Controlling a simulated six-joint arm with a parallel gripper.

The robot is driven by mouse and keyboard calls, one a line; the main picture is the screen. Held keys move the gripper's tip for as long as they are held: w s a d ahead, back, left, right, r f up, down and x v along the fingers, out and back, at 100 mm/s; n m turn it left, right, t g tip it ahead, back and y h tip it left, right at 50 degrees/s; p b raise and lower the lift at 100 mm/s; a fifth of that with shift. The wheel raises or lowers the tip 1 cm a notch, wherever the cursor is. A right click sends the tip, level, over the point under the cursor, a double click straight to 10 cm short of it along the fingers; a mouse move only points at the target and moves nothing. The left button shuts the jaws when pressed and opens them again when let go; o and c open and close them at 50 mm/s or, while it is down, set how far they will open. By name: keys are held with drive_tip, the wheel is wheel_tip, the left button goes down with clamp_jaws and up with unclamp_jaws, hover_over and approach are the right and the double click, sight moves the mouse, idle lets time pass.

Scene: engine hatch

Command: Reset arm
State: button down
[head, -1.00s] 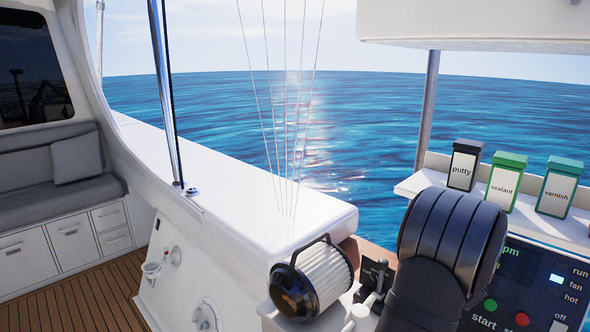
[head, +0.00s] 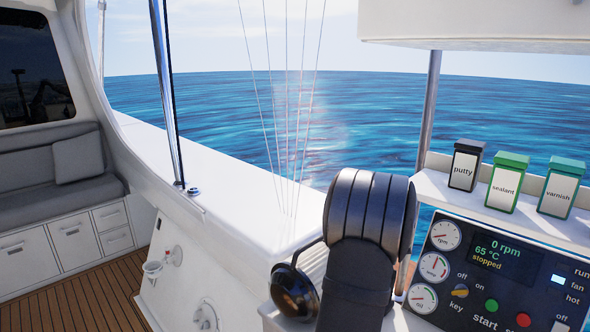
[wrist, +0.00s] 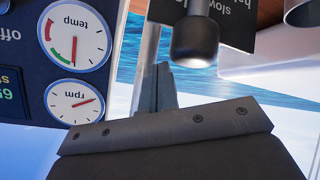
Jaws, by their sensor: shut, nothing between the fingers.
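My gripper (wrist: 158,80) shows in the wrist view as narrow grey fingers beyond the dark bolted edge of my wrist. The fingers are together and hold nothing. A rounded dark knob on a pale stem (wrist: 195,40) is just beyond and to the right of them in that view. In the head view my black arm (head: 368,215) stands in front of the console, and its gripper is hidden there.
The control panel (head: 500,275) has gauges, a key, buttons and a screen reading 0 rpm, 65 °C, stopped. Putty (head: 464,168), sealant (head: 505,187) and varnish (head: 559,193) containers stand on the white shelf.

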drive_tip(key=shift+w+a+r+n+t+y, duration=0.1)
drive_tip(key=shift+w+a+n+t+y, duration=0.15)
drive_tip(key=shift+w+a+n, duration=0.5)
drive_tip(key=shift+w+a+r+n+t+y, duration=0.2)
drive_tip(key=shift+w+a+n, duration=0.25)
drive_tip(key=shift+w+a, duration=0.45)
drive_tip(key=shift+s+a+f, duration=0.15)
drive_tip(key=shift+s, duration=0.05)
